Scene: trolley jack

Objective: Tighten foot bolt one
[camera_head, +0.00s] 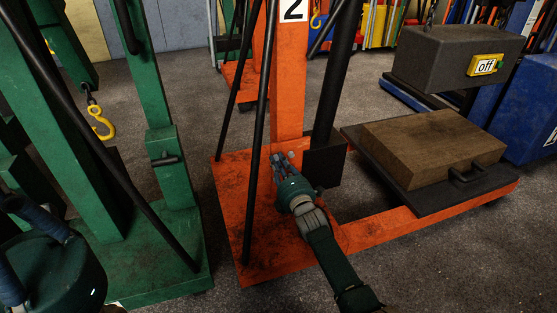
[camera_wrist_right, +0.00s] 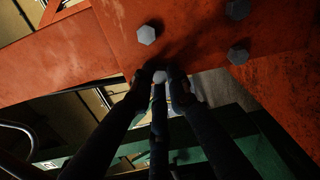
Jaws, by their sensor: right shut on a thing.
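The orange jack post (camera_head: 290,90) stands on an orange base plate (camera_head: 232,200) and bears a label with the number 2. My right gripper (camera_head: 279,160) is at the foot of this post. In the right wrist view its fingers (camera_wrist_right: 160,80) are shut around a grey hex bolt head (camera_wrist_right: 159,76). Other grey hex bolts show on the orange metal, one just above the fingers (camera_wrist_right: 147,35) and two at the upper right (camera_wrist_right: 238,54). I cannot tell from markings which bolt is number one.
A green jack (camera_head: 160,150) with a yellow hook (camera_head: 102,124) stands at the left. At the right a wooden block (camera_head: 432,147) lies on a black platform (camera_head: 475,190), under a dark hanging box (camera_head: 455,60) with an "off" sign. Black rods slant beside the orange post.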

